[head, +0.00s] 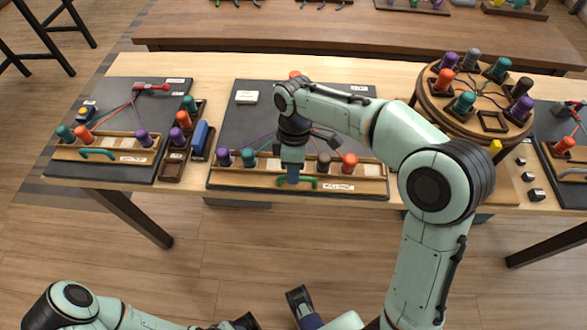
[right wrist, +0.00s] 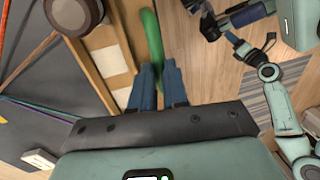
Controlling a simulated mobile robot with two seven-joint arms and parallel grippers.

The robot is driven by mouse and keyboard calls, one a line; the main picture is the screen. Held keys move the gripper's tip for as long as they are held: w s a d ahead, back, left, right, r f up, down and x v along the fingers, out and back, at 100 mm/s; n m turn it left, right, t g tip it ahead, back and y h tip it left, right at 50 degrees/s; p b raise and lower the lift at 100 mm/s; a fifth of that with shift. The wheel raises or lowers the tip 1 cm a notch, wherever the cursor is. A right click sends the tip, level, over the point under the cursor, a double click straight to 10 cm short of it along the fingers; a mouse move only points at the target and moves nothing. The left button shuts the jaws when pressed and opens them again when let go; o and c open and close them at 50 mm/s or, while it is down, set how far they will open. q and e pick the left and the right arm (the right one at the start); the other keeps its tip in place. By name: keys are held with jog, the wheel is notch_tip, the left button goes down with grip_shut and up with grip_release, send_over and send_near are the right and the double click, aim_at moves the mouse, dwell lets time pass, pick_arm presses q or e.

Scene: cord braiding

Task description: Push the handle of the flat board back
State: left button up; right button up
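The flat board (head: 352,112) is a dark panel in the middle of the table, with a wooden rack (head: 235,180) along its front edge carrying several coloured spools. A green handle (head: 306,182) is on the front of the rack; it also shows in the right wrist view (right wrist: 152,32). My right gripper (head: 292,176) points down at the handle. In the right wrist view its blue fingers (right wrist: 159,72) are close together, one on each side of the handle, and appear shut on it. My left gripper (head: 304,309) is low at the bottom, away from the table; its fingers are unclear.
A smaller board (head: 102,119) with a green handle stands at the left, beside a spool holder (head: 173,165). A round wooden stand (head: 437,103) with several spools is at the right. Another board (head: 570,190) is at the far right. The floor before the table is clear.

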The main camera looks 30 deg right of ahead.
jog(key=shift+w+d+r+p, duration=0.15)
jog(key=shift+w+d+p, duration=0.4)
jog(key=shift+w+p, duration=0.35)
jog(key=shift+w+d+r+p, duration=0.1)
jog(key=shift+w+d+p, duration=0.45)
jog(key=shift+w+p, duration=0.3)
grip_shut()
jog(key=shift+w+d+f, duration=0.1)
jog(key=shift+w+d, duration=0.15)
jog(key=shift+w, duration=0.2)
jog(key=o, duration=0.7)
grip_release()
jog(key=shift+o, duration=0.2)
jog(key=shift+f, duration=0.1)
